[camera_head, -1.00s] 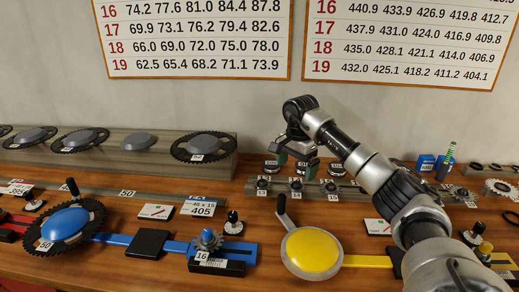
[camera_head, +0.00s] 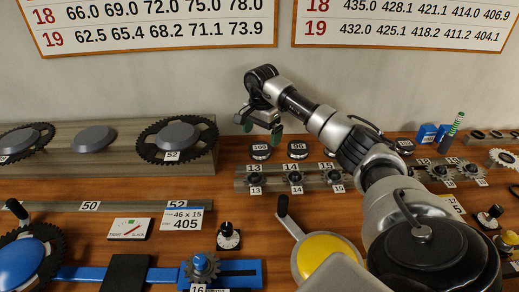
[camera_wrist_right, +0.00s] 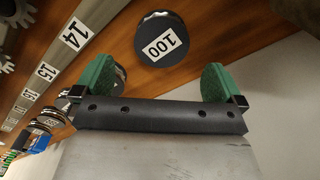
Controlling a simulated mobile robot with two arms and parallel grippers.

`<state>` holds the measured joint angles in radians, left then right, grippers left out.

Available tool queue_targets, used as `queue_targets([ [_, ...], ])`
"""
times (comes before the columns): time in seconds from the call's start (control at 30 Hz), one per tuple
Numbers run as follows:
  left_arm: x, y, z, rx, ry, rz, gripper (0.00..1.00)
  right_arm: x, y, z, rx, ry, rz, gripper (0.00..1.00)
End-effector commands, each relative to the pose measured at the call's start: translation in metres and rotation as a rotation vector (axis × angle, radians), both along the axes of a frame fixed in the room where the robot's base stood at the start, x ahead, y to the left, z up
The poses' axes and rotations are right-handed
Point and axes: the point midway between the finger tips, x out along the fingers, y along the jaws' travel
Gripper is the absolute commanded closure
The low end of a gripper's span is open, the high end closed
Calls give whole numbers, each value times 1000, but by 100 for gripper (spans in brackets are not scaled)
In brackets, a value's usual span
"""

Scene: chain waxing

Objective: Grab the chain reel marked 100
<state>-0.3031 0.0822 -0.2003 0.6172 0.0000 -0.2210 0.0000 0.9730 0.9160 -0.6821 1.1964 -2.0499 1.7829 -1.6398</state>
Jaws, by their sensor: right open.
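The chain reel marked 100 (camera_head: 260,154) is a small dark round reel with a white label, standing on the wooden bench near the wall. In the right wrist view the reel marked 100 (camera_wrist_right: 153,28) lies beyond the fingertips, roughly centred between them, and apart from both. My right gripper (camera_head: 262,130) is open above the reel, with green finger pads. The right gripper (camera_wrist_right: 159,68) holds nothing. The reel marked 96 (camera_head: 297,154) stands just right of it. My left gripper is not in view.
A grey rail (camera_head: 275,184) with small sprockets labelled 13, 14 and 15 lies in front of the reels. A long grey stand (camera_head: 110,172) with large chainrings is on the left. The wall is close behind. Another reel is partly behind a finger in the wrist view.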

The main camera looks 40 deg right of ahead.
Motion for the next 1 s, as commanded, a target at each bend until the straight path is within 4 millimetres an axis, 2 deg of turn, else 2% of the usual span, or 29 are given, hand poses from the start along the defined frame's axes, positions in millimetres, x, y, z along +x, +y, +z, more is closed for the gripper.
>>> queue_targets([
  [0.17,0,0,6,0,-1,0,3,0,1,-13,2,2,0,0],
  [0.3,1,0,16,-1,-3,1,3,-1,3,-34,2,4,-1,0],
  [0.43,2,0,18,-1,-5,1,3,0,3,-51,2,2,0,0],
  [0.73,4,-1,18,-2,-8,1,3,0,2,-57,-1,-1,0,0],
  [1.0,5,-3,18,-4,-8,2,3,0,2,-57,0,-1,0,41],
])
